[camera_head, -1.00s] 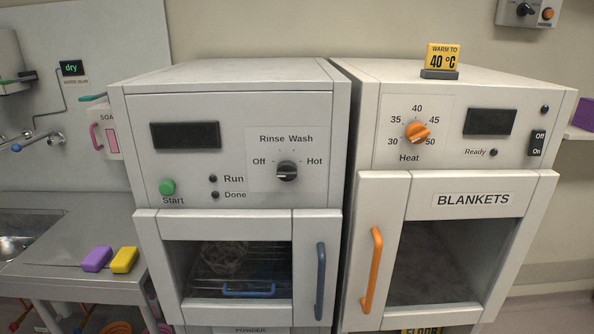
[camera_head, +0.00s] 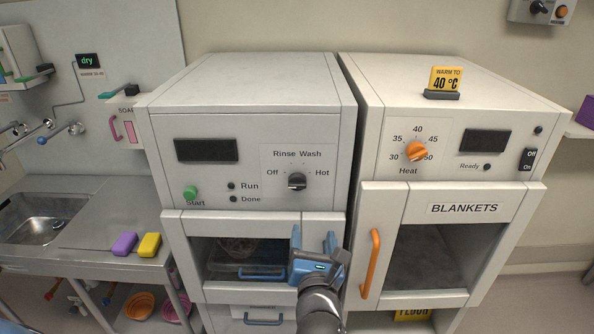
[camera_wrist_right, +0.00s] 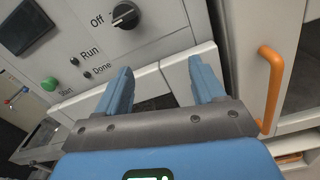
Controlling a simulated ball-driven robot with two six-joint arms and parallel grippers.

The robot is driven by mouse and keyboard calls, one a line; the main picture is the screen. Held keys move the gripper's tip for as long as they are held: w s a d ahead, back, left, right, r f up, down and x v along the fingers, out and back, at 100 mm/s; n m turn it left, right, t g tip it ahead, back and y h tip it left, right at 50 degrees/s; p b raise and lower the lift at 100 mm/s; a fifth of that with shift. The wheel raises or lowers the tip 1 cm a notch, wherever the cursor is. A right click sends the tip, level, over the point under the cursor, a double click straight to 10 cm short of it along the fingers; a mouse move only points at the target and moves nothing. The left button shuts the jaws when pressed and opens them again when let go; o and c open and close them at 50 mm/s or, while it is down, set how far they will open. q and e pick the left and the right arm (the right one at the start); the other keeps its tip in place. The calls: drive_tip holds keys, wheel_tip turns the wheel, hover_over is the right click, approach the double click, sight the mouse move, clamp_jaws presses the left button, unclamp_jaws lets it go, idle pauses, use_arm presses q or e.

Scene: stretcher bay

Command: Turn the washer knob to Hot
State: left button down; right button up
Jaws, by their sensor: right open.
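The washer (camera_head: 250,100) is the grey-white machine on the left, with a dark round knob (camera_head: 297,181) on its front panel. The knob's labels are Off at left, Rinse and Wash above, and Hot at right. My right gripper (camera_head: 313,241) is open and empty, below the knob and in front of the washer door. In the right wrist view the knob (camera_wrist_right: 126,15) is at the top, ahead of the blue fingers (camera_wrist_right: 162,88) and apart from them. My left gripper is not in view.
The blanket warmer (camera_head: 455,85) stands close at right, with an orange dial (camera_head: 416,151) and an orange door handle (camera_head: 371,263) near my right gripper. The green Start button (camera_head: 190,192) is left of the knob. A sink counter (camera_head: 95,225) with purple and yellow blocks is at far left.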

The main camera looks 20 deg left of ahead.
sight(297, 186)
drive_tip(key=a+r+n+p, duration=0.1)
drive_tip(key=a+r+n, duration=0.25)
drive_tip(key=r, duration=0.25)
drive_tip(key=shift+m, duration=0.45)
drive_tip(key=p+x, duration=0.2)
drive_tip(key=x, duration=0.8)
drive_tip(key=shift+r, duration=0.15)
drive_tip(key=c, duration=1)
